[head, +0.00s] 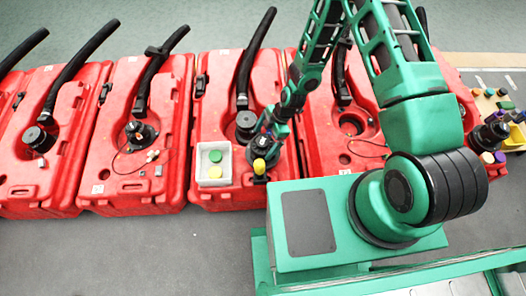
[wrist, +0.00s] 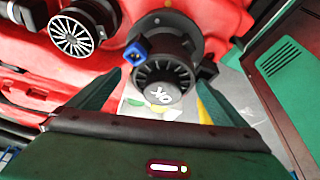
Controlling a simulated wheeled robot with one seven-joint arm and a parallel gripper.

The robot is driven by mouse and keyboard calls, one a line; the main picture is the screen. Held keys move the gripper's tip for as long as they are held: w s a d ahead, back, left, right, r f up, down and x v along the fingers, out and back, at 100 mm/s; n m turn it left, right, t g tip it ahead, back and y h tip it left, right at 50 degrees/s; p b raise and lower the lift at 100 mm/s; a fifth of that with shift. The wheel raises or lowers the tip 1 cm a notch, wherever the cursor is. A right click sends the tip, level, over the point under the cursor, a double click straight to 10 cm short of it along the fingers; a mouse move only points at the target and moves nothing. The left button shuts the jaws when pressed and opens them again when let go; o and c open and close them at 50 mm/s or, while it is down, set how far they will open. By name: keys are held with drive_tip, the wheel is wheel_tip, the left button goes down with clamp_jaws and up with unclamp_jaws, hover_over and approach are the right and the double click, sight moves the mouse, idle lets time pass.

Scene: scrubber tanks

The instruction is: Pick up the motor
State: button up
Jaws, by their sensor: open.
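The motor (wrist: 163,72) is a dark round body with a ribbed, fan-like end and white lettering, mounted on a red tank (wrist: 225,20). A blue connector (wrist: 134,52) sticks out at its left side. My gripper (wrist: 160,92) is open, with one green finger on each side of the motor in the wrist view; I cannot tell whether they touch it. A yellow-topped piece (head: 260,166) shows just below the gripper.
A black ribbed cap (wrist: 75,34) sits left of the motor. A pale tray (head: 201,172) with green and yellow discs stands on the tank's front left. Black hoses (head: 252,55) rise from the tanks. More red tanks (head: 140,95) stand on both sides. Grey floor (head: 120,255) in front is clear.

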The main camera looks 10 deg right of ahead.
drive_tip(key=shift+s+x, duration=0.2)
drive_tip(key=shift+x, duration=2.5)
drive_tip(key=shift+a+r, duration=0.1)
drive_tip(key=c, duration=2.1)
drive_tip(key=shift+r, duration=0.1)
drive_tip(key=shift+c, duration=0.2)
